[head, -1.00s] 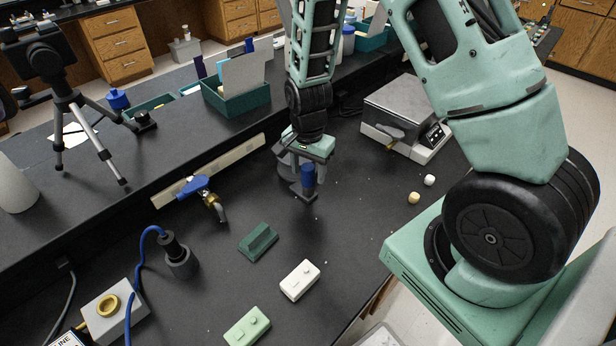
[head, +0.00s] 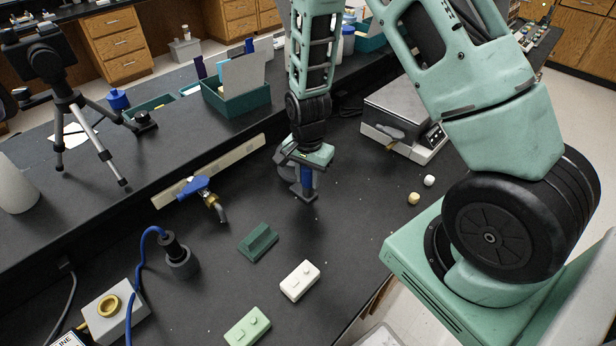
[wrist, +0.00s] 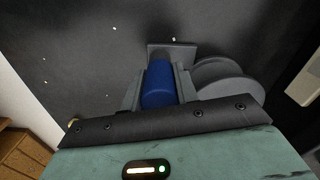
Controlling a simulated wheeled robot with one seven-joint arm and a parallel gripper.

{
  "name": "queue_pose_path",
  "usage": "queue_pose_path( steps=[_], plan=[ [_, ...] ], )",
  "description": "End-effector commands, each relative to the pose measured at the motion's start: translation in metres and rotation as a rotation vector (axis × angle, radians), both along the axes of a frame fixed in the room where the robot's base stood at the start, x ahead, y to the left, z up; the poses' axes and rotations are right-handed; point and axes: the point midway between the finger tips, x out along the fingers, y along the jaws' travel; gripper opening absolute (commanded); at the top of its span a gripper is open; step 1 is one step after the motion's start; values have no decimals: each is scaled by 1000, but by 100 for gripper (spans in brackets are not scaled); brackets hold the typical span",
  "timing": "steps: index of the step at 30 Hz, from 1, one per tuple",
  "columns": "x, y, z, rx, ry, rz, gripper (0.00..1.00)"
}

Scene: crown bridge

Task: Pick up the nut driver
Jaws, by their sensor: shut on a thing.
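The nut driver (head: 307,177) has a blue handle and stands upright on the black bench, with a grey square block or plate at its foot. In the wrist view its blue handle (wrist: 158,84) sits between my two grey fingers, with the grey square plate (wrist: 170,53) just beyond. My gripper (head: 306,183) points down and is shut on the handle; it also shows in the wrist view (wrist: 159,78). The driver's shaft and tip are hidden.
A grey round spool-like thing (wrist: 222,78) stands close beside my gripper. A balance (head: 403,118) is to the right. A blue-handled tap (head: 200,190) is to the left. A dark green block (head: 258,242) and a white block (head: 300,281) lie in front. Bare bench lies between.

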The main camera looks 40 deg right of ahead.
Motion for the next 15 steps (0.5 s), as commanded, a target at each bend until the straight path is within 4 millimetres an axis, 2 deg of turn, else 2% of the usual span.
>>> queue_pose_path(
  steps=[8,15],
  plan=[
    [2,0,30,-1,-6,1,2],
    [2,0,74,0,-8,1,2]
  ],
)
